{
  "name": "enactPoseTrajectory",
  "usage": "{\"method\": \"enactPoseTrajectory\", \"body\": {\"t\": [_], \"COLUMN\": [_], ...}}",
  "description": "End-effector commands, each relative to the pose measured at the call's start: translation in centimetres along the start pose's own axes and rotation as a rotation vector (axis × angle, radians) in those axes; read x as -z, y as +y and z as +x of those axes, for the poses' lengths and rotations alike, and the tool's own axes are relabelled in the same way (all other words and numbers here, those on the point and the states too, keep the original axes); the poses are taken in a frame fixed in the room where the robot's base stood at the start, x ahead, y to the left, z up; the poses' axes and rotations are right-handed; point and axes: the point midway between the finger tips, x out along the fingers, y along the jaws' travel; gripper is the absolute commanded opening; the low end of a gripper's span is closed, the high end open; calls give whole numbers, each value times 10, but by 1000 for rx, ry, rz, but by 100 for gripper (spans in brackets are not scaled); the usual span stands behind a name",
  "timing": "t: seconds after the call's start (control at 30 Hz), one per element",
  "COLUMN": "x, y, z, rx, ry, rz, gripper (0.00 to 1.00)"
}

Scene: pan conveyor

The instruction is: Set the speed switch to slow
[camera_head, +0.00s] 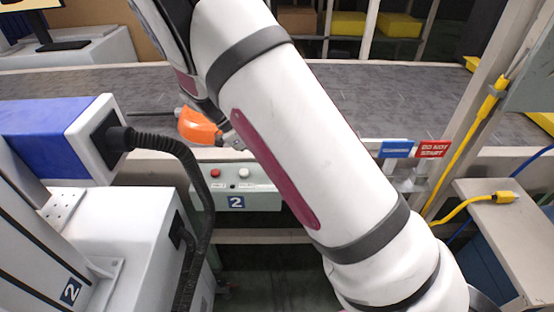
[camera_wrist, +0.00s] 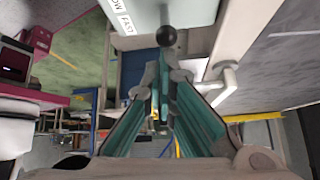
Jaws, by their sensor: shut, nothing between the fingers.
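The speed switch shows in the wrist view as a black ball knob (camera_wrist: 165,37) on a pale box (camera_wrist: 146,14). A white label (camera_wrist: 122,18) on the box reads "FAST", with a cut-off word ending in "OW" beside it. The knob is nearer the "FAST" word, but I cannot tell its setting for sure. My gripper (camera_wrist: 158,76) has its teal fingers together and empty, tips just below the knob in the picture. I cannot tell whether they touch it. In the head view my arm hides the switch.
A pale green control box (camera_head: 263,200) with red and white buttons and a "2" label sits below the grey conveyor belt (camera_head: 400,95). A black hose (camera_head: 186,155) hangs left of it. Blue and red signs (camera_head: 432,149) stand right of my arm.

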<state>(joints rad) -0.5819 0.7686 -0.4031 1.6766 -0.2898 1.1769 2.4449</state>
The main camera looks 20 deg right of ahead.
Motion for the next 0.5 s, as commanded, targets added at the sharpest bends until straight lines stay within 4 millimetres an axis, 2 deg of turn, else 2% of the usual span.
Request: {"method": "enactPoseTrajectory", "body": {"t": [0.03, 0.5], "x": [-5, 4], "y": [0, 0], "z": [-1, -7], "rx": [8, 2], "ry": [38, 23], "rz": [-1, 2], "gripper": [0, 0]}}
